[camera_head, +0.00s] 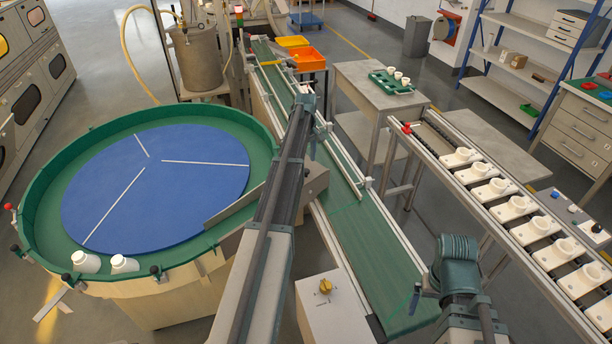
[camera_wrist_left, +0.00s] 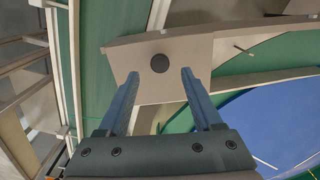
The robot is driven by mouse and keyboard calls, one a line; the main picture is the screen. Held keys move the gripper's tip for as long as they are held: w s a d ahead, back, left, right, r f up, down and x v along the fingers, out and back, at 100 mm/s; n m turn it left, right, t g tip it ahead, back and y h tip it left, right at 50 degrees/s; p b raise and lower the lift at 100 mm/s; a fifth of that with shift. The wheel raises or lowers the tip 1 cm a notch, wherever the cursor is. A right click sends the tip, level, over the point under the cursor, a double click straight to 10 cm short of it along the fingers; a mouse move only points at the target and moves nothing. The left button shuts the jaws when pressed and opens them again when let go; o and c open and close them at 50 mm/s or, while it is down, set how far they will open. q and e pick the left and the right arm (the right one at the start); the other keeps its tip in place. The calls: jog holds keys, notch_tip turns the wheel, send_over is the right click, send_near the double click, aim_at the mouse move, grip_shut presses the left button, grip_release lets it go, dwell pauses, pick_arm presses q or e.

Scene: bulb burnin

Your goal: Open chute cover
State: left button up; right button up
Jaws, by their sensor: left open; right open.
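The chute cover (camera_wrist_left: 190,84) is a flat grey-beige plate with a round dark knob (camera_wrist_left: 159,63). It spans between the green turntable bowl and the green conveyor belt. In the head view its right end (camera_head: 317,182) shows beside my left arm, which hides its middle and the knob. My left gripper (camera_wrist_left: 160,73) is open and empty in the left wrist view. Its two blue fingers appear on either side of the knob; the distance to the knob is hard to judge. My right gripper (camera_head: 430,285) is open over the near right side of the belt.
A control box with a yellow knob (camera_head: 325,286) stands in front. A rack of white fixtures (camera_head: 515,207) stands right.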

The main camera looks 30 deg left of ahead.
aim_at(306, 170)
pick_arm(q)
notch_tip(306, 170, down, 4)
jog(key=b, duration=0.3)
jog(key=shift+f, duration=0.25)
grip_shut()
dwell(0.9)
jog(key=shift+r, duration=0.15)
